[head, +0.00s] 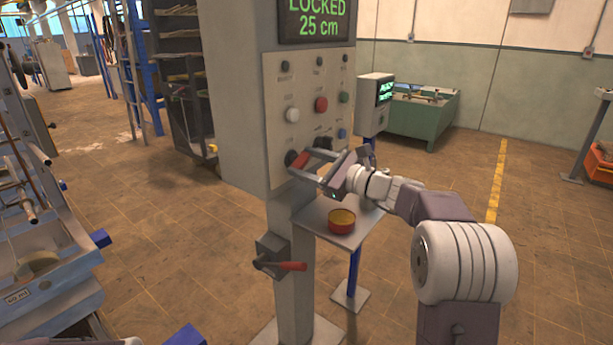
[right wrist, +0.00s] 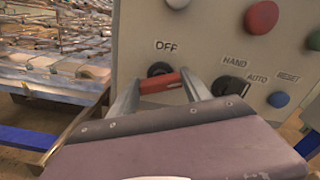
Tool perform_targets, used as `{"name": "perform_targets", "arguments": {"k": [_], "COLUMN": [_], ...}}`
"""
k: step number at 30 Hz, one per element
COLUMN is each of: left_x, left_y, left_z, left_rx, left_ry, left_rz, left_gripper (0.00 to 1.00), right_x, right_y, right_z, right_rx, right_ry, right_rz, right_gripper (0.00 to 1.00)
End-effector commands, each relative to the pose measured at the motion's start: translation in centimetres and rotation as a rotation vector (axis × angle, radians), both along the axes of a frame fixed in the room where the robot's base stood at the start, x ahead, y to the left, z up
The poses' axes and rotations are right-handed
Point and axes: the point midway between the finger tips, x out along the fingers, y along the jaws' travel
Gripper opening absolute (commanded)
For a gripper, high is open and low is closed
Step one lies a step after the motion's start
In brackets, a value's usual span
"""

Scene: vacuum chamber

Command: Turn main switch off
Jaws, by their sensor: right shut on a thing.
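The main switch is a black rotary knob with a red handle (head: 299,160) at the lower left of the control panel (head: 275,85). The left gripper is not in view.
A HAND/AUTO knob (right wrist: 230,86) sits close right of my fingers. White (head: 292,115) and red (head: 321,104) buttons are above. A display (head: 314,18) reads LOCKED 25 cm. Below are a red lever (head: 290,266) and a shelf (head: 355,236) with a round container (head: 342,221).

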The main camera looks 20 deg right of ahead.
Motion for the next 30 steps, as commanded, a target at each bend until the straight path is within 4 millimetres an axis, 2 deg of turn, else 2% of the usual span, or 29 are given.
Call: {"name": "perform_targets", "arguments": {"k": [1,12,21,30], "left_x": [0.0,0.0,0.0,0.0], "left_y": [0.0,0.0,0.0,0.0], "left_z": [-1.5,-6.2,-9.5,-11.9], "left_rx": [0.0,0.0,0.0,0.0], "left_ry": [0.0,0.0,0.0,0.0], "left_rz": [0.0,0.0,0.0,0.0], "left_gripper": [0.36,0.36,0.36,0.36], "right_x": [0.0,-0.1,-0.1,-0.1], "right_y": [0.0,0.1,0.2,0.2], "right_z": [-0.8,-0.8,-0.9,-0.8], "right_rx": [-0.036,-0.314,-0.537,-0.735], "right_ry": [-0.028,-0.244,-0.418,-0.57], "right_rz": [0.0,0.001,0.001,0.001], "right_gripper": [0.16,0.16,0.16,0.16]}}
